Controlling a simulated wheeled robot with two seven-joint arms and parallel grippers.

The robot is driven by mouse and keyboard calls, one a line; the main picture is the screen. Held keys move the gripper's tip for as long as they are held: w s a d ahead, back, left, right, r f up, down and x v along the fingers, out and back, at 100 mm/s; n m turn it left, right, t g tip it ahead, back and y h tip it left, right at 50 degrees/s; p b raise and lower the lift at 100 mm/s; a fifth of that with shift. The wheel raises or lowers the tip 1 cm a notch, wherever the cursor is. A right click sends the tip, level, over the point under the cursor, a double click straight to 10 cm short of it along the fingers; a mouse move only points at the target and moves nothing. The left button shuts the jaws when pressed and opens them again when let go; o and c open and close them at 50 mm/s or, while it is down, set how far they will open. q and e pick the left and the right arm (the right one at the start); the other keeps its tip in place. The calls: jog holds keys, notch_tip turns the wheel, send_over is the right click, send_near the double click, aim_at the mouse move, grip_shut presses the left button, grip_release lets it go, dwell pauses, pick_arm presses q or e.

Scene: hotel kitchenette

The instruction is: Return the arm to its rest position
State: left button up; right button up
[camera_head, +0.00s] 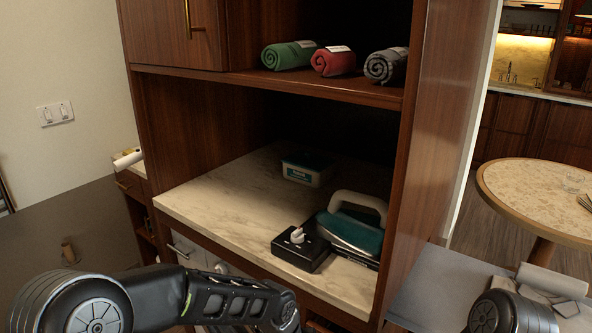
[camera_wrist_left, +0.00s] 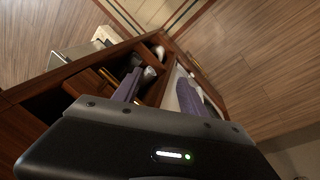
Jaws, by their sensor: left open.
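My left arm (camera_head: 200,298) comes in from the left along the bottom of the head view, in front of the wooden cabinet. Its gripper is hidden in the head view. In the left wrist view my left gripper (camera_wrist_left: 158,92) is open, with its two purple-grey fingers apart and nothing between them. Below the fingers are open wooden compartments with dark and pale items, too blurred to name. Part of my right arm (camera_head: 510,312) shows at the lower right of the head view; its gripper is not in view.
A teal iron (camera_head: 352,228) stands beside a black box with a white plug (camera_head: 298,236) on the marble counter (camera_head: 215,190). A white tub (camera_head: 306,170) sits behind. Rolled towels (camera_head: 334,61) lie on the upper shelf. A round table (camera_head: 540,200) stands at right.

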pick_arm(q)
jog(key=s+a+f+n+h, duration=0.1)
jog(key=s+a+f, duration=0.3)
jog(key=s+f, duration=0.6)
jog(key=s+a+f+n+h, duration=0.1)
jog(key=s+a+f, duration=0.3)
jog(key=s+f, duration=0.6)
jog(key=shift+s+f+n, duration=0.3)
jog(key=shift+s+f, duration=0.05)
jog(key=shift+f, duration=0.2)
